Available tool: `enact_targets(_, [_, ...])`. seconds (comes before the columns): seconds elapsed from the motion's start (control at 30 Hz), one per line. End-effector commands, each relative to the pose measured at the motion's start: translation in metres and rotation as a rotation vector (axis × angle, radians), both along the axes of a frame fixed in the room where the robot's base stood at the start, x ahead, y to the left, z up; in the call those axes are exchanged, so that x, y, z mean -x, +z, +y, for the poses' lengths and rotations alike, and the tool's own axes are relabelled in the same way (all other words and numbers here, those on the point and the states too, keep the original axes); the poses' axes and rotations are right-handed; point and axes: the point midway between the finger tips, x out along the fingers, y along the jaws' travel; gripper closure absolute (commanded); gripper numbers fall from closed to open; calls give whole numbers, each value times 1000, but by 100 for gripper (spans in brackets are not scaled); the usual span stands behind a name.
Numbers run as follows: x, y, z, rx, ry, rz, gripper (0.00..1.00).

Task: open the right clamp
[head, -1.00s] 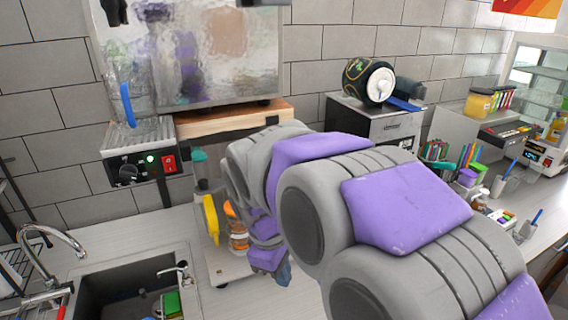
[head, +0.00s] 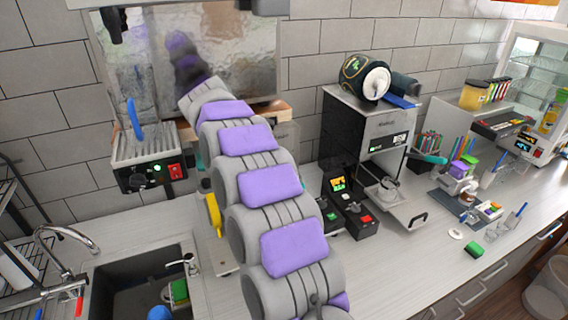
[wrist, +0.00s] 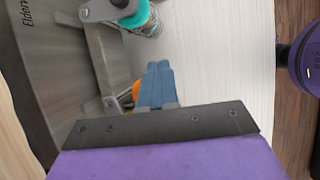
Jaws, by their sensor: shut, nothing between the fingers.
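My gripper (wrist: 156,85) shows in the wrist view with its blue-grey fingers together and nothing between them. In the wrist view, a metal lever with a teal grip (wrist: 143,17) lies beyond the fingertips, apart from them; it looks like a clamp, but I cannot tell whether it is the right one. A grey metal plate (wrist: 55,65) with printed letters is at the left. An orange part (wrist: 136,91) shows partly behind the fingers. In the head view my arm covers much of the machine under the shiny panel (head: 240,50), and my gripper is hidden there. A yellow part (head: 213,213) shows beside my arm.
A control box (head: 150,173) with a green light and red switch is at the left. A sink (head: 140,285) and faucet are at lower left. A black-and-silver machine (head: 380,130) stands right of my arm. Small items crowd the right counter; its front middle (head: 400,270) is clear.

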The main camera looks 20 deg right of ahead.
Motion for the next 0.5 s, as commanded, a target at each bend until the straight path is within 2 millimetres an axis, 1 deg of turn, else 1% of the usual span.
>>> enact_targets(0.03, [-11,4,-2,19,27,13,100])
enact_targets(0.1, [-23,8,-6,46,62,25,100])
enact_targets(0.2, [-36,10,-10,80,106,47,100])
enact_targets(0.3, [-44,13,-14,106,136,62,100])
enact_targets(0.5, [-51,13,-18,129,163,81,100])
